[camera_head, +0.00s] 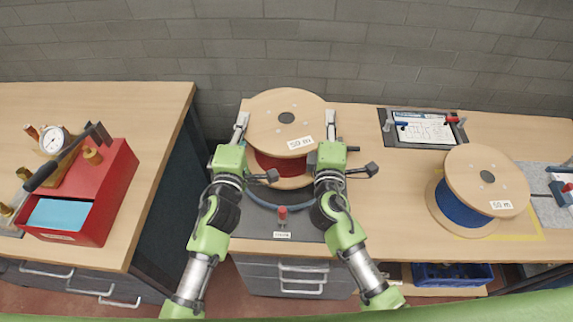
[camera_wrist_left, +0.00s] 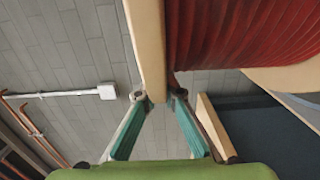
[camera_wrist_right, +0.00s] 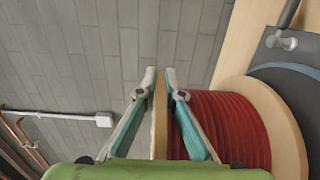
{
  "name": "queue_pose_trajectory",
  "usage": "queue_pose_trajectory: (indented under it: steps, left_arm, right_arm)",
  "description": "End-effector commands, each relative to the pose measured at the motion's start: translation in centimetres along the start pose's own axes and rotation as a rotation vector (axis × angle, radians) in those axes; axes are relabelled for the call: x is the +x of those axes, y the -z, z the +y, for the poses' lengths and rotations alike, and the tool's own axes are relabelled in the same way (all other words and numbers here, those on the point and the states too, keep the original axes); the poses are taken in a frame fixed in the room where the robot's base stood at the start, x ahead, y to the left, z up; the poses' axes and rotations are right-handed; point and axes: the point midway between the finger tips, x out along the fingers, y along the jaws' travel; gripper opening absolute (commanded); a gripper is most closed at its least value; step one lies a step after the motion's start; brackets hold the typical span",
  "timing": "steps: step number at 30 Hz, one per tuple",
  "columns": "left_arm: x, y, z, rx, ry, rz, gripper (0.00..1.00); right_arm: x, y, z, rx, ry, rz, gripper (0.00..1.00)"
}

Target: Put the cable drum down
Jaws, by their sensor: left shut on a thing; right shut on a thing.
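The cable drum (camera_head: 285,110) has wooden flanges, red cable and a "50 m" label. Whether the lower flange touches anything is hidden.
A dark mat with a blue-grey ring (camera_head: 262,200) and a small red-topped part (camera_head: 283,215) lies below the drum. A second drum with blue cable (camera_head: 463,205) stands at right. A clipboard (camera_head: 423,128) lies behind it.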

Motion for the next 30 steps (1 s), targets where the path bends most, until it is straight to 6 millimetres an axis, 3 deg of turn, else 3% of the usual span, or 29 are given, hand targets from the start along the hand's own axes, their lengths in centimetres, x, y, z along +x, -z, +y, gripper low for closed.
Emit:
queue_pose_trajectory:
  steps: [8,30]
  left_arm:
    - [0.1,-0.1,-0.3,-0.001,-0.009,-0.002,0.0]
    - [0.1,-0.1,-4.2,-0.001,-0.009,-0.002,0.0]
  right_arm:
    - [0.0,0.0,-0.6,-0.001,-0.004,0.0,0.0]
    - [0.0,0.0,-4.5,-0.001,-0.004,0.0,0.0]
